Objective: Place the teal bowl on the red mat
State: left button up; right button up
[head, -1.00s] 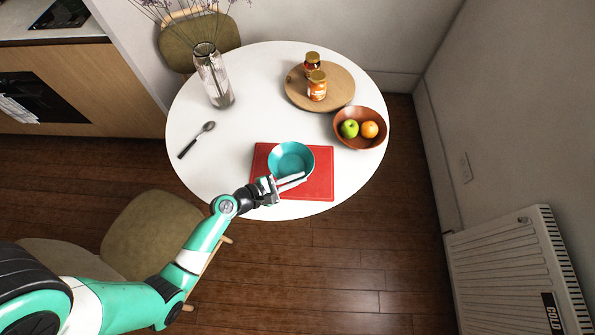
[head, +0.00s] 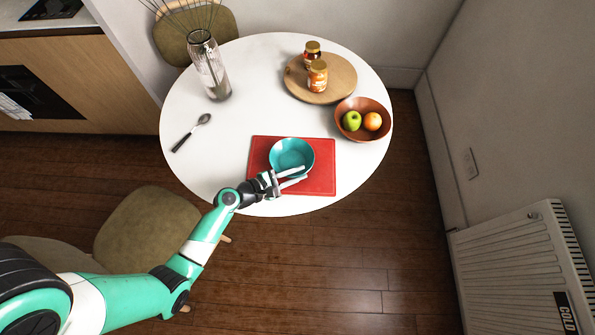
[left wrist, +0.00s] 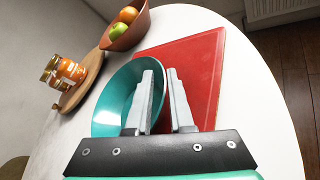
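The teal bowl (head: 291,154) sits upright on the red mat (head: 322,183), within its edges. It also shows in the left wrist view (left wrist: 112,102), with the mat (left wrist: 205,65) under and beside it. My left gripper (head: 304,174) is at the bowl's near rim. Its two fingers are parted, with a gap between them in the left wrist view (left wrist: 161,75). One finger lies over the bowl's inside and the other is outside it, over the mat. The fingers hide part of the rim. My right gripper is in neither view.
A brown bowl (head: 346,134) with an apple and an orange stands right of the mat. A round wooden board (head: 335,92) with two jars is behind. A glass vase (head: 212,75) and a spoon (head: 188,134) are on the left. The white table (head: 225,150) is clear left of the mat.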

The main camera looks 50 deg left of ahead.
pick_arm(q)
jog(key=shift+o, duration=0.9)
jog(key=shift+r, duration=0.2)
jog(key=p+v, duration=0.3)
jog(key=v, duration=0.6)
jog(key=shift+s+r, duration=0.15)
jog(key=p+v, duration=0.2)
jog(key=p, duration=0.1)
jog(key=shift+r+p, duration=0.2)
jog(key=shift+p, duration=0.5)
jog(key=shift+s+f, duration=0.15)
jog(key=shift+s, duration=0.2)
jog(key=shift+f, duration=0.1)
